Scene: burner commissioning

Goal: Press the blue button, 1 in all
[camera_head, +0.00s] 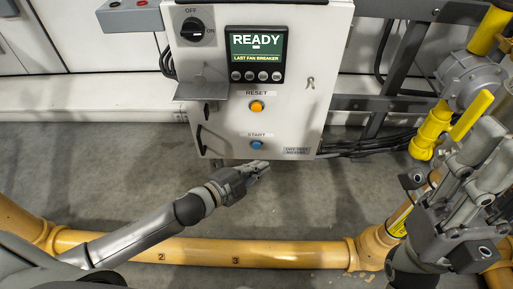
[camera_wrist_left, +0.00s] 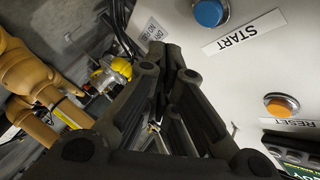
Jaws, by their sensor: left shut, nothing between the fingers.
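The blue button (camera_head: 257,145) sits under the START label low on the front of a white control box (camera_head: 222,122). In the left wrist view the blue button (camera_wrist_left: 209,13) shows at the top, beside the START label. My left gripper (camera_head: 260,167) is shut and empty, just below the button and apart from it in the picture. In the left wrist view its fingers (camera_wrist_left: 172,65) meet to the left of the button. My right gripper (camera_head: 487,150) is at the right edge, far from the button, and its opening is unclear.
The orange RESET button (camera_head: 256,107) is above the blue one. A display (camera_head: 257,53) reads READY, LAST FAN BREAKER. A rotary switch (camera_head: 193,29) and a small shelf (camera_head: 203,91) are on the box's left. A yellow pipe (camera_head: 200,251) crosses the floor. A yellow valve handle (camera_head: 472,115) is at right.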

